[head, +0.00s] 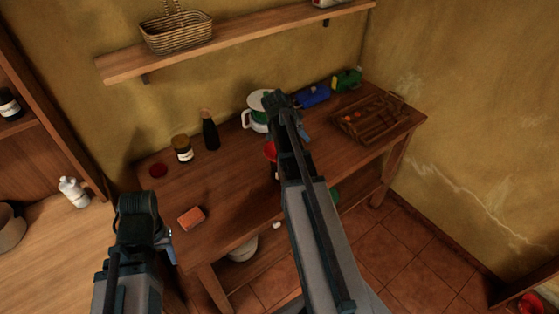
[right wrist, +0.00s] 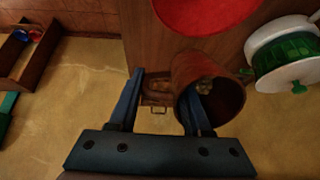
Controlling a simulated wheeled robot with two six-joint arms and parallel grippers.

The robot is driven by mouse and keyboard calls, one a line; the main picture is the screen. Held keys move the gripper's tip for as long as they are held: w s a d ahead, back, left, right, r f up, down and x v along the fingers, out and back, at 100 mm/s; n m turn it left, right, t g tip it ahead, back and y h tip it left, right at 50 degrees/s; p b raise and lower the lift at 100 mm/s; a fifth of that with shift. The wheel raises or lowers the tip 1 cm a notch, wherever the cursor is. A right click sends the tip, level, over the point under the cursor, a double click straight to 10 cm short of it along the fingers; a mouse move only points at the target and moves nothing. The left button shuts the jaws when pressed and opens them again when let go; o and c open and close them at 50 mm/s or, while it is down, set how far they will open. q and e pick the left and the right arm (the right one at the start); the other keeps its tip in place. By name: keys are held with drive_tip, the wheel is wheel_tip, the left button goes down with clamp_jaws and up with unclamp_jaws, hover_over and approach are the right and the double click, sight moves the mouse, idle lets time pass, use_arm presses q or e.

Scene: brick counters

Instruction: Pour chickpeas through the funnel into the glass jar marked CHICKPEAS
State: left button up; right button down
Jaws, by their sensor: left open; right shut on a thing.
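My right gripper (right wrist: 162,100) is shut on a brown cylindrical cup (right wrist: 222,88), which lies tilted with its mouth showing in the right wrist view. One blue finger overlaps the cup's mouth. A small tan patch shows inside; I cannot tell whether it is chickpeas. A red round thing, probably the funnel (right wrist: 205,12), is beyond the cup; it also shows in the head view (head: 270,150), partly behind my right arm. The jar under it is mostly hidden and its marking cannot be read. My left gripper (head: 168,246) is open, low at the left, apart from the table.
An orange block (head: 191,217) lies near the front left. A wooden tray (head: 345,128) is at the right. A shelf (head: 230,45) hangs above.

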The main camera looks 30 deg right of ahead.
drive_tip(key=h+b, duration=0.3)
drive_tip(key=b, duration=0.2)
drive_tip(key=a+f+h+b, duration=0.1)
drive_tip(key=h+b, duration=0.2)
drive_tip(key=b, duration=0.2)
drive_tip(key=a+t+h+b, duration=0.1)
drive_tip(key=h+b, duration=0.2)
drive_tip(key=b, duration=0.2)
drive_tip(key=shift+s+f, duration=0.15)
drive_tip(key=shift+f, duration=0.2)
drive_tip(key=shift+b, duration=0.4)
drive_tip(key=shift+a+f+h+b, duration=0.2)
drive_tip(key=shift+h+b, duration=0.35)
drive_tip(key=shift+b, duration=0.5)
drive_tip(key=shift+a+f+h+b, duration=0.1)
drive_tip(key=shift+f+h+b, duration=0.15)
drive_tip(key=shift+h+b, duration=0.55)
idle(0.5)
drive_tip(key=shift+a+r+t+h+b, duration=0.35)
drive_tip(key=shift+h+b, duration=0.6)
drive_tip(key=shift+b, duration=1.3)
idle(1.2)
